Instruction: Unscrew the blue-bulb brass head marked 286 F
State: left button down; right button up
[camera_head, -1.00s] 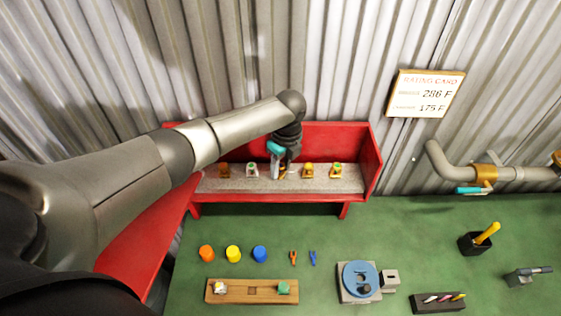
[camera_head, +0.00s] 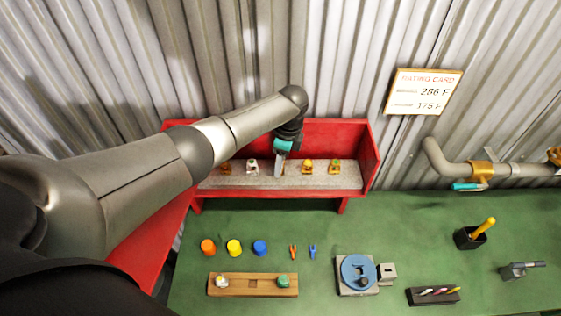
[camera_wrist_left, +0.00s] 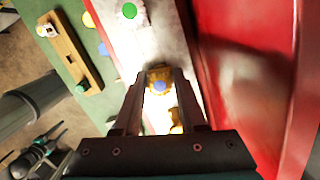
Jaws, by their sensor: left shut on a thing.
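The blue-bulb brass head (camera_wrist_left: 160,84) sits between the fingers of my left gripper (camera_wrist_left: 160,92) in the left wrist view, its blue bulb facing the camera. My left gripper also shows in the head view (camera_head: 279,172), pointing down at the middle of the grey shelf in the red box, shut on the head. The gripper mostly hides the head there, and I cannot read a mark on it. My right gripper is not in view.
The red box (camera_head: 371,160) has a raised back and side. A rating card (camera_head: 425,92) reading 286 F and 175 F hangs on the wall.

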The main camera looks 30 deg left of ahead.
pick_arm(q)
jog(key=c, duration=0.5)
grip_release()
jog(key=m+p, duration=0.1)
jog(key=m, duration=0.3)
jog(key=shift+s, duration=0.1)
jog(key=m+t, duration=0.1)
jog(key=m, duration=0.8)
jog(key=shift+h, duration=0.3)
jog(key=m+b, duration=0.1)
jog(key=m, duration=0.3)
jog(key=shift+t, duration=0.3)
grip_shut()
